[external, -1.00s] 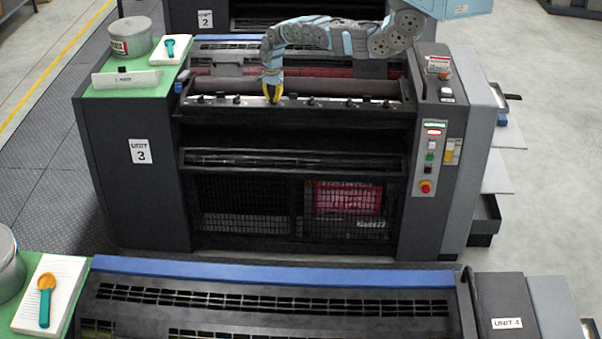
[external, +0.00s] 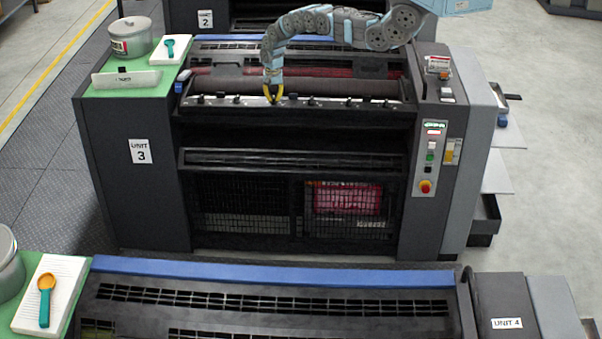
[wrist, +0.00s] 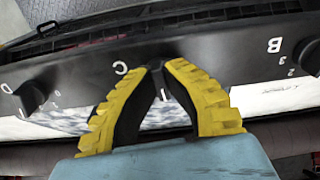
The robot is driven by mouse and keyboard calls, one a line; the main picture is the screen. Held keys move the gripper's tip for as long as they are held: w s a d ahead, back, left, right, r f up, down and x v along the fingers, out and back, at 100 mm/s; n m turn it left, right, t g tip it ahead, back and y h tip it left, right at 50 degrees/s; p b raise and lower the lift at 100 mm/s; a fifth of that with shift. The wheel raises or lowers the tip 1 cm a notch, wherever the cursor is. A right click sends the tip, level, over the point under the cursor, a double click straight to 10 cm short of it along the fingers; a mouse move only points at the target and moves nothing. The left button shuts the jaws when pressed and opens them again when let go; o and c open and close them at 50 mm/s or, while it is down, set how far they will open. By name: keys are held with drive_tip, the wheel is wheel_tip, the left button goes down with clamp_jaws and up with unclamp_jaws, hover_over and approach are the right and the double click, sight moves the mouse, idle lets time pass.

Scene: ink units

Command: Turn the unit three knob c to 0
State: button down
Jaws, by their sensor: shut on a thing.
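Unit three (external: 141,150) is the dark press in the middle of the external view, with a row of small black knobs along its pale strip. My gripper (external: 273,100) points down at that row, its yellow fingers at the third knob from the left. In the wrist view, my gripper's fingers (wrist: 155,70) meet right beside the letter C (wrist: 121,68). They are shut on knob C, which they hide almost wholly. A mark like a 1 shows between the fingers. The knob's pointer and setting cannot be read.
In the wrist view, knob D (wrist: 28,97) is at left and knob B (wrist: 308,55) at the right edge, both clear of the fingers. A dark roller (external: 330,87) lies just behind the knob row. The unit's control panel (external: 431,155) is at right.

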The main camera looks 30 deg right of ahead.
drive_tip(key=n, duration=0.2)
drive_tip(key=n+b, duration=0.1)
drive_tip(key=shift+d+f+n, duration=0.15)
drive_tip(key=shift+n, duration=0.25)
drive_tip(key=n+b, duration=0.2)
drive_tip(key=n, duration=0.1)
drive_tip(key=n+b, duration=0.1)
drive_tip(key=n, duration=0.3)
drive_tip(key=shift+w+d, duration=0.1)
drive_tip(key=shift+n, duration=1.5)
drive_tip(key=c, duration=1.1)
unclamp_jaws()
drive_tip(key=shift+c, duration=0.2)
